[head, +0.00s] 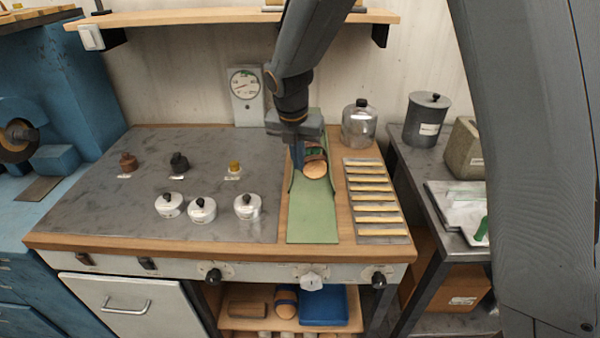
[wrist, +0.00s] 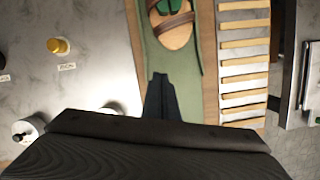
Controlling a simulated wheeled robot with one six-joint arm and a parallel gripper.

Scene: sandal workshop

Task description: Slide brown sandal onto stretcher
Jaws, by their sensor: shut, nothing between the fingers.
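The brown sandal (head: 315,170) lies at the back of a green channel-like mat on the bench; its tan sole and brown straps also show in the wrist view (wrist: 174,38). A dark green form (wrist: 170,6) shows among the straps; it may be the stretcher, but its far part is cut off and I cannot tell how deep it sits. My gripper (head: 297,160) is shut and empty, pointing down just left of the sandal in the head view. In the wrist view its fingertips (wrist: 160,78) are over the green mat (wrist: 205,55), apart from the sandal in the picture.
A slatted rack (head: 375,215) lies right of the mat. Three white-lidded pots (head: 202,210) and three small knobbed items stand on the grey plate (head: 110,205) at left. A glass jar (head: 359,128) stands behind the rack. The mat's front half is clear.

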